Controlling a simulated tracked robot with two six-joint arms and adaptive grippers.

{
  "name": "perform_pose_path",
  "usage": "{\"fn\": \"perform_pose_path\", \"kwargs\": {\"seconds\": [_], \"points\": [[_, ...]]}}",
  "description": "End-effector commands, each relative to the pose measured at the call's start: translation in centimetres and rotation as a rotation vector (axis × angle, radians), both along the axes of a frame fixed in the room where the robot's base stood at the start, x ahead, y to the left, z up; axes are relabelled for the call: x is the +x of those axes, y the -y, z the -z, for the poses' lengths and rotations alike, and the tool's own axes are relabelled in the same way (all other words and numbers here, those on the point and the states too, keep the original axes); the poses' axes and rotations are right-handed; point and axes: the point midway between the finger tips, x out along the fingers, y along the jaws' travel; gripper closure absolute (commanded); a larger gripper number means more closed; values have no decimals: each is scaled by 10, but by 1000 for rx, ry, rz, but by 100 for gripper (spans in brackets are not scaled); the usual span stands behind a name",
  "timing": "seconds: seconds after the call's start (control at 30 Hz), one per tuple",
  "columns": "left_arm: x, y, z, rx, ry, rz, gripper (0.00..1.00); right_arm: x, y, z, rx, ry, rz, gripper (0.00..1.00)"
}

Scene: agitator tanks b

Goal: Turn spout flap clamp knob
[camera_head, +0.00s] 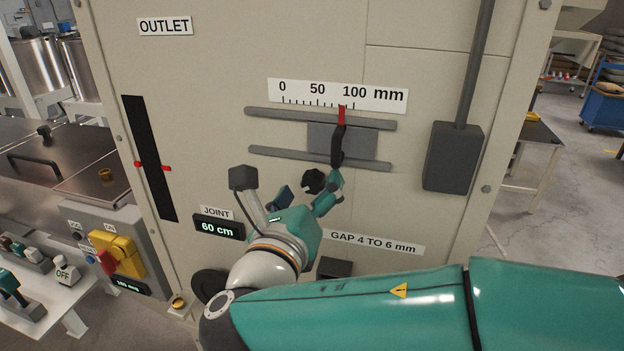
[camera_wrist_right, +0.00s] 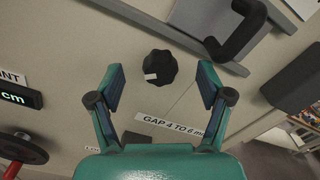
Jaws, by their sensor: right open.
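A black lobed knob (camera_head: 314,181) sits on the beige panel below the slide rails; I take it to be the spout flap clamp knob. In the right wrist view the knob (camera_wrist_right: 160,69) lies ahead, between and slightly beyond the two open fingers, with a small light mark on its face. My right gripper (camera_wrist_right: 160,88) is open and empty, apart from the knob. In the head view my right gripper (camera_head: 310,198) reaches up to the knob and partly hides the panel around it. My left gripper is not in view.
A scale plate (camera_head: 338,95) with a red pointer sits above a black handle (camera_head: 338,145) on the slide rails. A "GAP 4 TO 6 mm" label (camera_head: 374,242) is right of my wrist. A grey box (camera_head: 453,157) with a conduit stands at right. A joint display (camera_head: 218,227) is left.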

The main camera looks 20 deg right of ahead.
Motion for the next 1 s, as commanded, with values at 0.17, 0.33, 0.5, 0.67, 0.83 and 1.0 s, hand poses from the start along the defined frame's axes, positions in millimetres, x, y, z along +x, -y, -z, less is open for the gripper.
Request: {"fn": "perform_pose_path", "kwargs": {"seconds": [0.17, 0.33, 0.5, 0.67, 0.83, 1.0], "points": [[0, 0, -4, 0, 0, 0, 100, -12, -9, -1, -1, -1, -2, 22], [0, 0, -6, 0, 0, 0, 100, -23, -17, -1, 0, 1, -3, 22], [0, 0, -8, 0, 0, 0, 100, -31, -21, -1, -1, 0, 0, 22], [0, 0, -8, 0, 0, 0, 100, -32, -21, 0, -1, 0, 0, 22], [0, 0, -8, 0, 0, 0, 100, -32, -21, 0, -1, -1, 0, 22], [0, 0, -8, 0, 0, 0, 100, -32, -21, 0, 0, 0, 1, 22]]}}
